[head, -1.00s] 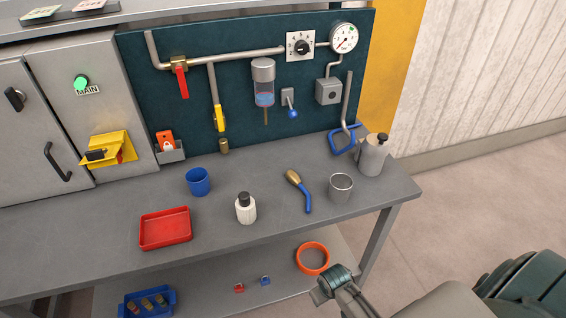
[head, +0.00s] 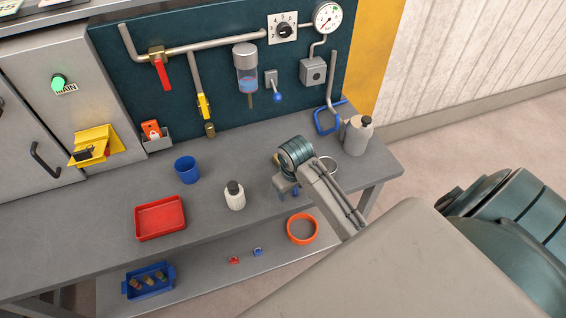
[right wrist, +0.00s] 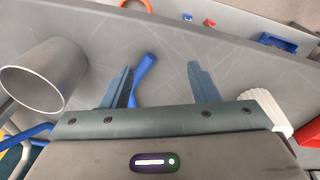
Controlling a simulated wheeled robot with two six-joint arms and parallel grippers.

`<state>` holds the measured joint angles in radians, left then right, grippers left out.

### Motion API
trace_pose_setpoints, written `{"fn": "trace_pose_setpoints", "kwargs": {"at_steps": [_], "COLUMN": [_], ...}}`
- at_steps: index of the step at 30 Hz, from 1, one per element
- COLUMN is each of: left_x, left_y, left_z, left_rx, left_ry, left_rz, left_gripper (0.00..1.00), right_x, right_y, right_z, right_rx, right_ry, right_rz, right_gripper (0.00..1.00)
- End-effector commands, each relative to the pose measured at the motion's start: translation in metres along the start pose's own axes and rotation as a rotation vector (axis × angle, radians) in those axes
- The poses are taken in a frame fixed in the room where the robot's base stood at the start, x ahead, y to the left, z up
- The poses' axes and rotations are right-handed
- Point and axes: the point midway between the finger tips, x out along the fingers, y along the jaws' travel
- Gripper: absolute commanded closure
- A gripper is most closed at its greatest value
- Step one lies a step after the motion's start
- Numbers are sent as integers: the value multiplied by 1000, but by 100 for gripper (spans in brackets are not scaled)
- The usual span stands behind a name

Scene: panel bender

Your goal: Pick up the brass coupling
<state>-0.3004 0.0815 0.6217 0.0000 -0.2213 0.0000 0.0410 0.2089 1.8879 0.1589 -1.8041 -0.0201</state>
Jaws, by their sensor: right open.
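A small brass-coloured cylinder (head: 209,130) shows at the lower end of the yellow-handled pipe, at the back of the bench; I cannot tell whether it is fixed there or stands free. Several brownish, brass-like pieces (head: 147,279) lie in the blue bin (head: 133,291) on the lower shelf. I cannot tell which is the coupling. My right gripper (head: 284,186) is over the bench's right part, its fingers (right wrist: 160,82) apart and empty. A blue-handled tool (right wrist: 145,70) lies below, by one finger; in the head view my wrist mostly hides it. My left gripper is not in view.
On the bench are a blue cup (head: 187,169), red tray (head: 160,218), white bottle (head: 235,197), metal mug (right wrist: 45,75) and grey canister (head: 357,136). An orange ring (head: 302,229) is lower down. Bench space between the cup and the back panel is clear.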

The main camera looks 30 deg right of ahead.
Motion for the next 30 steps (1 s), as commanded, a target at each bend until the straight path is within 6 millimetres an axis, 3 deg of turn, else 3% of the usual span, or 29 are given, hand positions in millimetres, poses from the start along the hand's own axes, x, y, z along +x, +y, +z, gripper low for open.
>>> {"fn": "trace_pose_setpoints", "kwargs": {"at_steps": [6, 12, 19, 27, 30], "left_x": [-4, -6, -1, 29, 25], "left_y": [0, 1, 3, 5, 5], "left_z": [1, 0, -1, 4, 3], "left_rx": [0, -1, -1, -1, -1], "left_ry": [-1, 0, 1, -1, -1], "left_rz": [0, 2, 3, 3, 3], "left_gripper": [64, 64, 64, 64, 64], "right_x": [-30, -61, -68, -38, -26], "right_y": [28, 50, 56, 54, 53], "right_z": [-72, -118, -130, -126, -124], "right_rx": [20, 38, 43, 43, 43], "right_ry": [-52, -102, -120, -119, -121], "right_rz": [-21, -48, -61, -60, -61], "right_gripper": [45, 45, 45, 45, 45]}}
